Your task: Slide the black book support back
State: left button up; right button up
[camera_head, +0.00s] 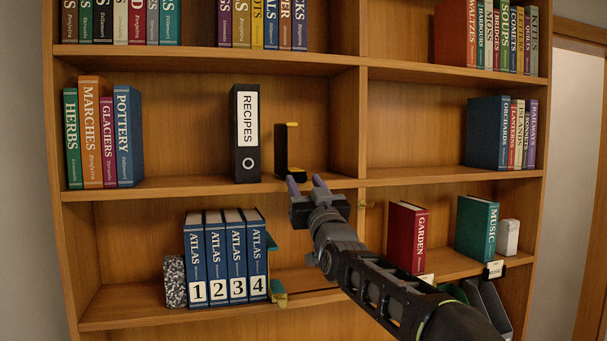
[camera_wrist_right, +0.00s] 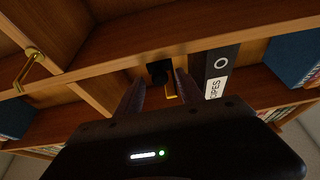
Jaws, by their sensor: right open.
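The black book support (camera_head: 293,145), with yellow edges, stands on the middle shelf just right of the black RECIPES binder (camera_head: 246,160), with a small gap between them. It also shows in the right wrist view (camera_wrist_right: 159,68), between the fingers in the picture. My right gripper (camera_head: 306,183) is open and empty, its fingertips pointing at the support's lower part near the shelf's front edge. I cannot tell whether they touch it. In the wrist view the fingers (camera_wrist_right: 160,95) straddle it in the picture, with the binder (camera_wrist_right: 214,68) to the right. My left gripper is not in view.
A vertical divider (camera_head: 346,125) stands right of the support. Books including POTTERY (camera_head: 128,135) stand at the left of this shelf. Below are the ATLAS volumes (camera_head: 226,255), a teal and yellow support (camera_head: 274,270) and the GARDEN book (camera_head: 407,235). A brass fitting (camera_wrist_right: 30,68) shows in the wrist view.

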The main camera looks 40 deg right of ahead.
jog(key=shift+w+d+r, duration=0.2)
jog(key=shift+w, duration=0.35)
grip_shut()
dwell(1.1)
